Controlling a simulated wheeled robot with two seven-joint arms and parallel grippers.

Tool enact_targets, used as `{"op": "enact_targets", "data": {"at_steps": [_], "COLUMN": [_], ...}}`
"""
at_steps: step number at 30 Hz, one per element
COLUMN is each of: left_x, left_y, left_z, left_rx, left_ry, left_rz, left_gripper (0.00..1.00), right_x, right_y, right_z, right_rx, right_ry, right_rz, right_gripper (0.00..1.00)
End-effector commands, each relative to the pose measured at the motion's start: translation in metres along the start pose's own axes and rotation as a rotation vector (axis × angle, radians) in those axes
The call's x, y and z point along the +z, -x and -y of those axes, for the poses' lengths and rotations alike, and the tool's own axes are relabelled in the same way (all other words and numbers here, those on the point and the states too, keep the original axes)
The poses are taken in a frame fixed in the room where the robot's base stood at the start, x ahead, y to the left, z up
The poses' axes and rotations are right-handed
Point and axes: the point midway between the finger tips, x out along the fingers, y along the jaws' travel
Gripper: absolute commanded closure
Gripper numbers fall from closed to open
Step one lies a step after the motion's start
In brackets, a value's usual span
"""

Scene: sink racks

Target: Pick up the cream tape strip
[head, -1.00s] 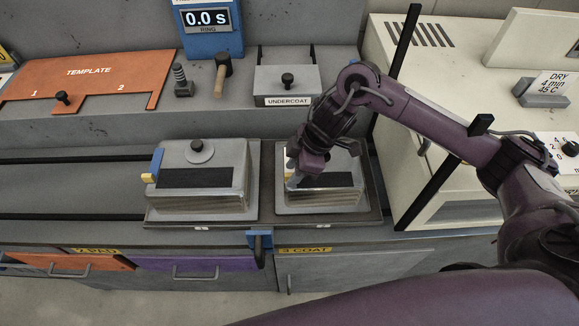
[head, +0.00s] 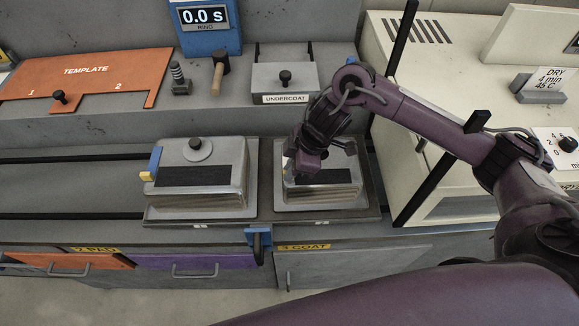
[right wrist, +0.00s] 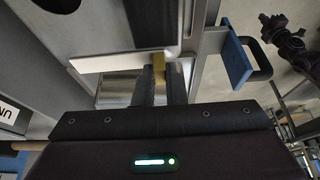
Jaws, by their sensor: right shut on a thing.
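A small yellowish-cream strip (right wrist: 158,64) shows between the fingertips of my right gripper (right wrist: 160,78) in the right wrist view; I take it for the cream tape strip. The fingers are shut on it. In the head view, my right gripper (head: 293,172) is at the left edge of the right metal block (head: 338,176), which has a black band on its front. The strip is mostly hidden there by the gripper. My left gripper is not in view.
A similar metal block (head: 228,155) stands to the left, with a blue piece (head: 155,160) and a yellow piece (head: 147,177) on its left side. Both blocks sit on a grey tray. The undercoat box (head: 285,80) is behind, and the white dryer (head: 420,90) stands to the right.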

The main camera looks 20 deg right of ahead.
Motion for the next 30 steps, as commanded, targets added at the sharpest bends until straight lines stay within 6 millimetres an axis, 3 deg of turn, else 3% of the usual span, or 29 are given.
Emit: {"op": "enact_targets", "data": {"at_steps": [8, 21, 30], "left_x": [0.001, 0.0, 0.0], "left_y": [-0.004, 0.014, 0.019], "left_z": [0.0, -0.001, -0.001], "left_rx": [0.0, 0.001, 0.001], "left_ry": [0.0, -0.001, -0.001], "left_rz": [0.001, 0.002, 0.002], "left_gripper": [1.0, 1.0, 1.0], "right_x": [-0.011, -0.054, -0.072], "right_y": [0.022, 0.129, 0.172], "right_z": [-0.001, -0.002, -0.001], "right_rx": [0.005, 0.009, 0.004], "right_ry": [0.005, 0.006, 0.002], "right_rz": [-0.005, -0.002, -0.001], "right_gripper": [1.0, 1.0, 1.0]}}
